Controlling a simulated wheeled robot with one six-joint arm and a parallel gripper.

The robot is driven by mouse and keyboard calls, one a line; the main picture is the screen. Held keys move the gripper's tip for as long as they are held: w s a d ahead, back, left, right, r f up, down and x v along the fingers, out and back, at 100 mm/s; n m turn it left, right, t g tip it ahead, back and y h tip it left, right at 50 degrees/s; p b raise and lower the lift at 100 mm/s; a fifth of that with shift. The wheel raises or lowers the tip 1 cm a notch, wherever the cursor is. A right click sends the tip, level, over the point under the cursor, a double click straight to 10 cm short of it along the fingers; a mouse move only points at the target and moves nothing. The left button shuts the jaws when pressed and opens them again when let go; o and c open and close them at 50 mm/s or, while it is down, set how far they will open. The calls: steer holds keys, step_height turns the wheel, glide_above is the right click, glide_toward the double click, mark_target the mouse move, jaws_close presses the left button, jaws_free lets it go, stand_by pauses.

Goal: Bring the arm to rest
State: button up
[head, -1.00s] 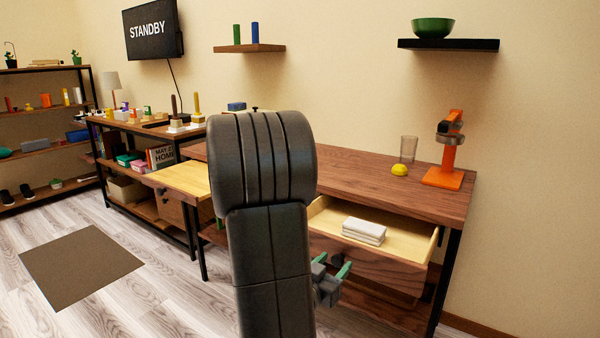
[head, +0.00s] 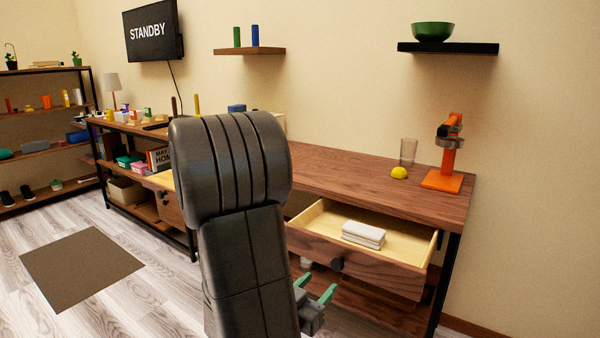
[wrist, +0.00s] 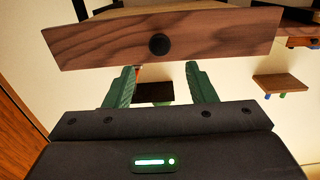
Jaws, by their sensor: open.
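My gripper (head: 318,293) shows low in the head view, just right of my large dark arm link. It is below and in front of the open drawer (head: 312,223). In the wrist view my gripper (wrist: 160,88) has its two green fingers apart with nothing between them. The drawer front (wrist: 100,40) with its round dark knob spans the top of that view, beyond the fingertips. My arm hides part of the desk and the drawer's left side in the head view.
The drawer holds folded white cloths (head: 363,234). On the desk (head: 340,170) stand an orange press (head: 447,155), a clear glass (head: 407,151) and a yellow dome-shaped thing (head: 399,172). A brown mat (head: 80,268) lies on open floor at left.

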mark_target(336, 264)
steer(key=v, duration=0.6)
steer(key=b+x, duration=0.1)
steer(key=x, duration=1.4)
steer(key=shift+w+d, duration=0.25)
steer(key=shift+w, duration=0.05)
